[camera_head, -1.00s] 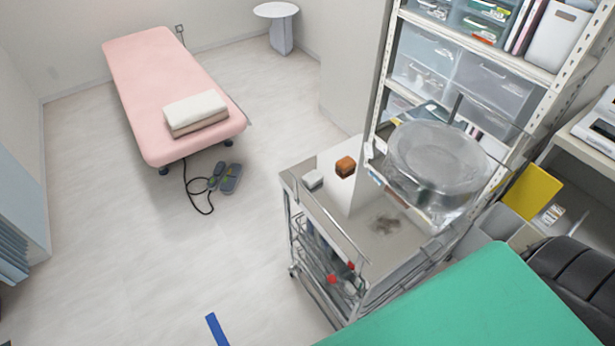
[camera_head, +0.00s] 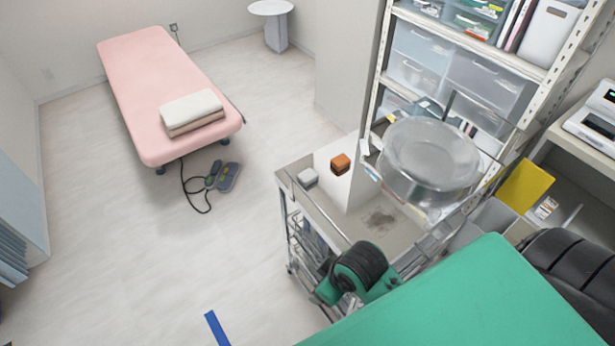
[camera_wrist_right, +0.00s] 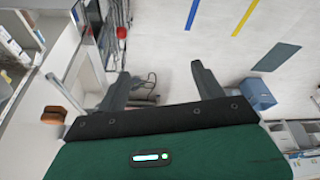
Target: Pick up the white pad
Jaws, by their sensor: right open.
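A small white pad (camera_head: 307,177) lies on the top of the metal cart (camera_head: 370,228), near its far left corner in the head view. I cannot make it out in the right wrist view. My right gripper (camera_wrist_right: 161,73) is open, with nothing between its two dark fingers. In the head view, a green and black part of my right arm shows at the cart's near side, apart from the pad; the fingers are not clear there. My left gripper is not in view.
A brown block (camera_head: 341,163) sits just right of the pad; it also shows in the wrist view (camera_wrist_right: 54,115). A large clear drum (camera_head: 428,160) stands at the cart's right. A metal rail edges the cart. Folded towels (camera_head: 191,110) lie on the pink bed (camera_head: 150,75).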

